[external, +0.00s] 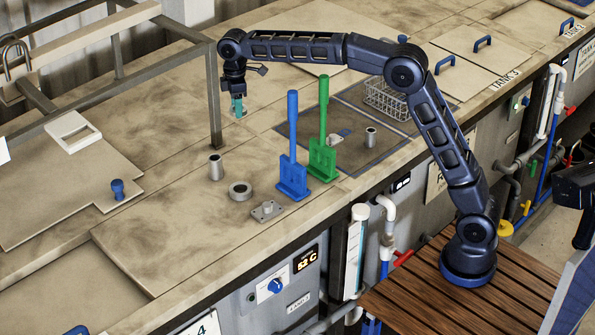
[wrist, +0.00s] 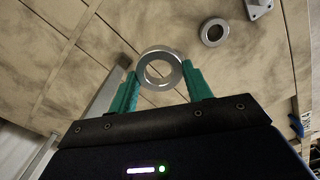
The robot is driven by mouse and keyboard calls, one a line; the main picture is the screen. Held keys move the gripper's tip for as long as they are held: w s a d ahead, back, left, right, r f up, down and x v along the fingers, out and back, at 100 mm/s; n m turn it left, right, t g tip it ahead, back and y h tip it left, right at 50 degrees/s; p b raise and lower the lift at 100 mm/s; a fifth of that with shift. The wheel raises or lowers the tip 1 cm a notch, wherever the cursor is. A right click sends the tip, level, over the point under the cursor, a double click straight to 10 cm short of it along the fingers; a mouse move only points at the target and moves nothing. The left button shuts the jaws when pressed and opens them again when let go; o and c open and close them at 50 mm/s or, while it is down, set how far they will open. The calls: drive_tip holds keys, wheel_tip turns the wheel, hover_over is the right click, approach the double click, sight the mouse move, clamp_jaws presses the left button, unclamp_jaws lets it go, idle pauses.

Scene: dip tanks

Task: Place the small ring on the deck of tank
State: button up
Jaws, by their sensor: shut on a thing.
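My gripper (external: 238,108) hangs over the tank deck at the back left of the external view, fingers pointing down. In the wrist view its teal fingers (wrist: 161,80) are shut on a small grey metal ring (wrist: 161,54), one finger on each side. The ring's open hole shows pale deck below. In the external view the held ring is too small to make out clearly. The deck (external: 165,185) is a stained beige surface below the gripper. A second, thicker ring (external: 240,190) lies flat on it and also shows in the wrist view (wrist: 205,35).
A grey cylinder (external: 216,168) and a flanged plate (external: 267,210) stand near the loose ring. Blue (external: 292,150) and green (external: 322,150) upright-handled tools stand to the right. A dark panel (external: 365,150) and wire basket (external: 388,100) lie farther right. A metal frame post (external: 213,100) rises left of my gripper.

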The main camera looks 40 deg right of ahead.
drive_tip(key=w+d+m, duration=0.1)
drive_tip(key=w+d, duration=0.1)
drive_tip(key=d, duration=0.7)
drive_tip(key=w+d+m, duration=0.2)
drive_tip(key=d, duration=0.8)
drive_tip(key=m, duration=0.2)
hover_over(310, 120)
wheel_tip(310, 120, down, 20)
drive_tip(key=shift+f, duration=0.15)
drive_tip(key=o, duration=1)
